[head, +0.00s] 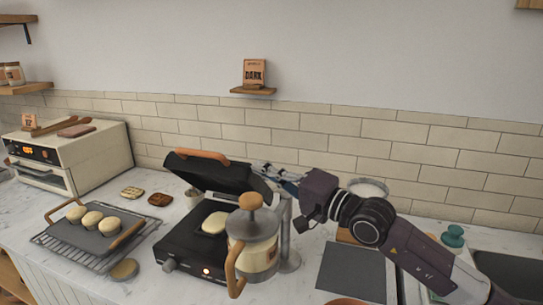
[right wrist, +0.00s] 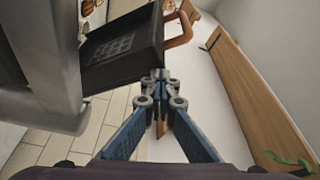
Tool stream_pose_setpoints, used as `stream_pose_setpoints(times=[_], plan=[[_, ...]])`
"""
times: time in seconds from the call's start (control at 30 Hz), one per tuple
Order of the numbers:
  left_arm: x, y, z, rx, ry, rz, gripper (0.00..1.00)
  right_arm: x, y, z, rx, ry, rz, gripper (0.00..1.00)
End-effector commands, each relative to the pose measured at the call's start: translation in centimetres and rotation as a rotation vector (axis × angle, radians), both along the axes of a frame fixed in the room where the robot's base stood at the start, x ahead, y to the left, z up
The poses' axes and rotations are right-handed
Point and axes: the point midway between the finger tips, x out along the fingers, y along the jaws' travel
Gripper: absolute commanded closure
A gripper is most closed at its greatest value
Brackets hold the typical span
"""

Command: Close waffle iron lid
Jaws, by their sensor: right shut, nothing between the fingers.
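The black waffle iron (head: 182,243) stands on the marble counter with its lid (head: 215,178) raised and tilted back. A wooden handle (head: 202,155) runs along the lid's top edge. A pale round piece of dough (head: 214,223) lies on the lower plate. My right gripper (head: 262,170) is shut and empty at the right edge of the lid. In the right wrist view, the closed fingertips (right wrist: 160,76) are close by the lid (right wrist: 122,45) and below its handle (right wrist: 181,30); I cannot tell whether they touch. My left gripper is not in view.
A rack with a tray of buns (head: 76,245) is on the left, near a toaster oven (head: 95,150). A dark mat (head: 352,273) lies right.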

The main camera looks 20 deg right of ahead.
Motion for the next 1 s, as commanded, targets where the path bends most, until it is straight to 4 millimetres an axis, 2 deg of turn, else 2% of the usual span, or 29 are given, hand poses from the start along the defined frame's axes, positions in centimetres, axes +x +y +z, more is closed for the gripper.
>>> stream_pose_setpoints(times=[0.03,0.1,0.3,1.0], plan=[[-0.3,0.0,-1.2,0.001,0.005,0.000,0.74,-0.6,0.9,-1.0,-0.001,-0.012,0.014,1.00],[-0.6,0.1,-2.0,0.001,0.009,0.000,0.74,-1.0,1.1,-1.3,-0.014,-0.032,0.013,1.00],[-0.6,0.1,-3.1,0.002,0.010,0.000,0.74,-1.7,1.5,-1.7,-0.039,-0.069,0.011,1.00],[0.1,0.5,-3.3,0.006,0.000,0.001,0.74,-2.3,1.3,-1.7,-0.049,-0.084,0.008,1.00]])
